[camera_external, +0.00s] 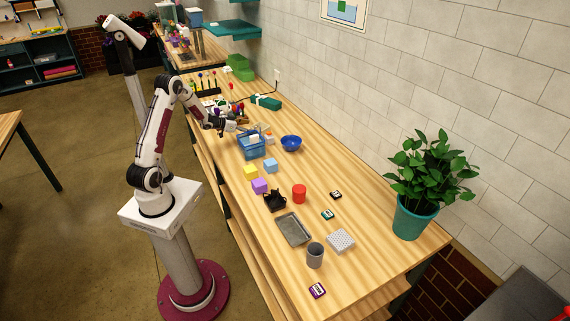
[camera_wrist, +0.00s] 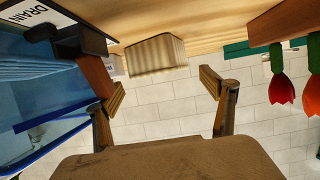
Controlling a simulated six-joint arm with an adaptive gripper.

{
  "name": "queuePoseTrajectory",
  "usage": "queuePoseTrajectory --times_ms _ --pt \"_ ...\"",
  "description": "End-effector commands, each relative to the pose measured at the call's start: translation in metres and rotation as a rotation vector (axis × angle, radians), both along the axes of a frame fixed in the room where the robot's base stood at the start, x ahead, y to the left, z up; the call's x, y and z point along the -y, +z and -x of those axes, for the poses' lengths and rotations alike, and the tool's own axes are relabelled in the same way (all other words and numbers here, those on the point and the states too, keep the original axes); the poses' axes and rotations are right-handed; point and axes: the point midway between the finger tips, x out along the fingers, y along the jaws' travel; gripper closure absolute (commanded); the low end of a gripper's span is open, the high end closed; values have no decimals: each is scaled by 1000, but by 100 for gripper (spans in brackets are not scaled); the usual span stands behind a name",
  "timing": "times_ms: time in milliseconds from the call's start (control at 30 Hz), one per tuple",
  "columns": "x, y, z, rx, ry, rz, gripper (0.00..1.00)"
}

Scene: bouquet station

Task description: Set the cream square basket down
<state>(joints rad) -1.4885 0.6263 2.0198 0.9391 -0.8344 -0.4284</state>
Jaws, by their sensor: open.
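A cream, ribbed, square-sided object, which looks like the cream square basket (camera_wrist: 156,55), shows in the wrist view. That view is turned over, with the wooden table at the top, and the basket appears to stand on the table. My gripper (camera_wrist: 163,84) is open, with its two fingers spread apart and nothing between them. The basket lies beyond the fingertips and appears clear of them. In the external view my gripper (camera_external: 231,126) is low over the far part of the table, beside the blue crate. I cannot make out the cream basket clearly there.
The blue crate (camera_external: 252,150) stands close to my gripper; its blue wall (camera_wrist: 30,120) fills the wrist view's left. Red tulips (camera_wrist: 280,88) hang at its right. A blue bowl (camera_external: 291,143) and coloured blocks are nearby. A metal tray (camera_external: 294,230) lies nearer the front.

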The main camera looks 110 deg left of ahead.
Motion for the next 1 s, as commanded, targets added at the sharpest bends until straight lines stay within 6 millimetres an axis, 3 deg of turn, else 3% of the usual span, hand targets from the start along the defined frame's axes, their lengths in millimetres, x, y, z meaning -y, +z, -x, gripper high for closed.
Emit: queuePoseTrajectory --times_ms 367,800,1000 --pt "-2 -1 -3 0 -1 0 17" --pt "-28 -15 -31 -1 -2 1 17" --pt "-33 -18 -35 -1 0 1 17"
